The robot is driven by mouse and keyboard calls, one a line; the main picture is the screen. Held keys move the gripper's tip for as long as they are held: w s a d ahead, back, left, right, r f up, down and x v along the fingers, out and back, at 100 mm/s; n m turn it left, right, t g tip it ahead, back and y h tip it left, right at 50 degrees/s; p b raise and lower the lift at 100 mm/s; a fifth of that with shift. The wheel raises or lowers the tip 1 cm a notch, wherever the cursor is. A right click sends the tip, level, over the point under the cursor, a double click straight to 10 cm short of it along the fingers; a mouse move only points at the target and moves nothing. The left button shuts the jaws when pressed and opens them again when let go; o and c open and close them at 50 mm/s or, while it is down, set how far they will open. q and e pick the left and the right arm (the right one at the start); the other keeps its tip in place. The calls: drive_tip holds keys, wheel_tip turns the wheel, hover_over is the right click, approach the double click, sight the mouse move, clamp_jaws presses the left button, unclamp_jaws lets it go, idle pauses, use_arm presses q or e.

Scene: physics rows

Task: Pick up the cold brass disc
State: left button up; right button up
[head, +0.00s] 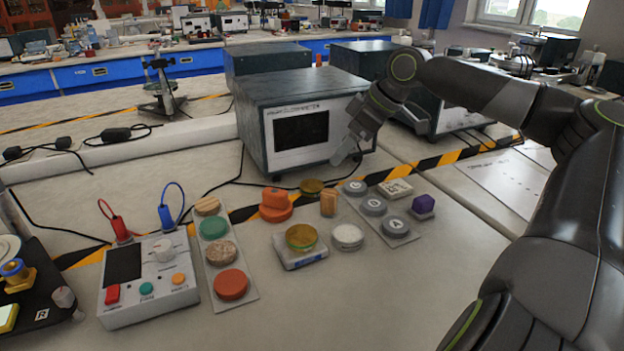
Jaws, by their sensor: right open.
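Two brass-coloured discs show in the head view. One brass disc (301,237) lies on a small pale square stand (302,262) near the middle of the bench. The other brass disc (312,187) sits farther back, close to the front of a dark instrument box. I cannot tell by sight which is cold. My right gripper (382,138) is open and empty. It hangs in front of the instrument box, above and right of the rear brass disc and apart from it. My left gripper is not in view.
A strip of coloured discs (246,287) and a control box (147,297) stand left. Orange pieces (276,205), a wooden block (328,203), a white disc (347,236), a grey lettered disc tray (401,238) and a purple block (423,203) crowd around.

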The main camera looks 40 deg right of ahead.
sight(313, 185)
drive_tip(key=p+x, duration=0.1)
drive_tip(key=x, duration=0.3)
drive_tip(key=shift+w+a+f+p, duration=0.2)
drive_tip(key=shift+w+a+p, duration=0.05)
drive_tip(key=shift+p, duration=0.1)
drive_tip(key=shift+w+a+f, duration=0.15)
drive_tip(key=shift+w+f, duration=0.2)
drive_tip(key=shift+f, duration=0.25)
drive_tip(key=shift+w+a+f, duration=0.1)
drive_tip(key=shift+a+f, duration=0.05)
drive_tip(key=shift+f, duration=0.35)
drive_tip(key=b+x, duration=0.1)
drive_tip(key=x, duration=0.3)
drive_tip(key=shift+f, duration=0.1)
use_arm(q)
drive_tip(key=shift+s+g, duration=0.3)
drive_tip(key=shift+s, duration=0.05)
use_arm(e)
drive_tip(key=shift+c, duration=0.3)
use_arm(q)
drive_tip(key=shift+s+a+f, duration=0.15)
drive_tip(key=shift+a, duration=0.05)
use_arm(e)
drive_tip(key=c, duration=1.2)
